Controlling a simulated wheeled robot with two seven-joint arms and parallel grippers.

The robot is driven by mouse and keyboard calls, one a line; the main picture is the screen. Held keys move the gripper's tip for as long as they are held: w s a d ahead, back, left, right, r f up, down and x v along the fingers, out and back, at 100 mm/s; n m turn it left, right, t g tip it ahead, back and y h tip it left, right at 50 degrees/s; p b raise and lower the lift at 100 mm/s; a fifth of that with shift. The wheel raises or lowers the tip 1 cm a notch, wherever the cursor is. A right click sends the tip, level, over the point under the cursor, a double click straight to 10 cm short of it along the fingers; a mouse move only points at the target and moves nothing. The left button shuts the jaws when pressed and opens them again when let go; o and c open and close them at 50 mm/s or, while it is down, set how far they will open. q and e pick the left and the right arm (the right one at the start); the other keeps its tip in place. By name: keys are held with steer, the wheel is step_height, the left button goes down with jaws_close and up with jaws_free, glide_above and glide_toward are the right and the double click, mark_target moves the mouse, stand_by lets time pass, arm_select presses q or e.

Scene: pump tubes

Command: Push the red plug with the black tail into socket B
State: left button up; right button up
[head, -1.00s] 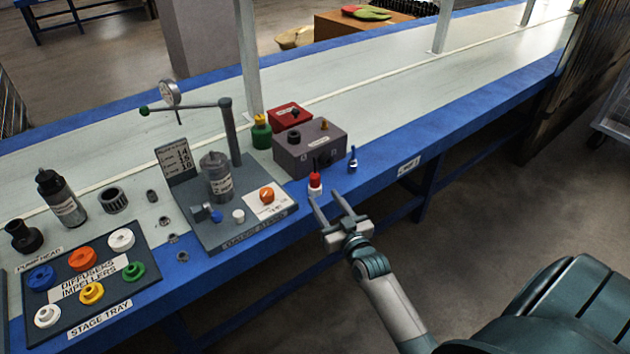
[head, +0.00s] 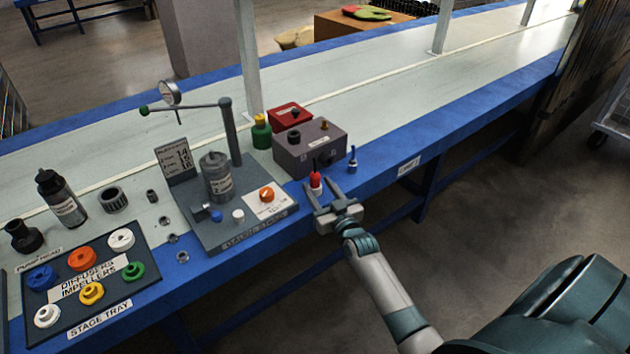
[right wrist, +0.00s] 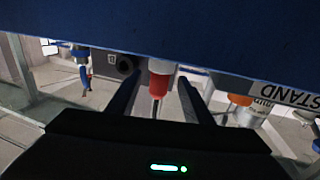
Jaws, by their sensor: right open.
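The red plug (head: 315,181) with a thin black tail stands upright in a white base at the table's front edge. My right gripper (head: 322,187) is open, reaching in from the front at the plug. In the right wrist view, which looks upside down, the red plug (right wrist: 159,86) shows between the two spread fingers, with a gap on each side. The grey-purple socket box (head: 296,160) stands just behind the plug. One dark round socket (right wrist: 126,65) shows in the right wrist view; I cannot read which letter it has. My left gripper is not in view.
A blue plug (head: 352,160) stands to the right of the red one. A pump stand (head: 215,232) with an orange knob is close on the left, and a stage tray (head: 130,291) lies farther left. A red box (head: 290,115) sits behind the socket box. The table's right side is clear.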

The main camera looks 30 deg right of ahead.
steer(key=shift+w, duration=0.4)
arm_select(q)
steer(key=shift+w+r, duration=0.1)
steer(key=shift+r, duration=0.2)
arm_select(e)
steer(key=shift+d, duration=0.1)
steer(key=c, duration=0.9)
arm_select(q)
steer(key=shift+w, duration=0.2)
arm_select(e)
steer(key=shift+c, duration=1.1)
steer(key=shift+r, duration=0.15)
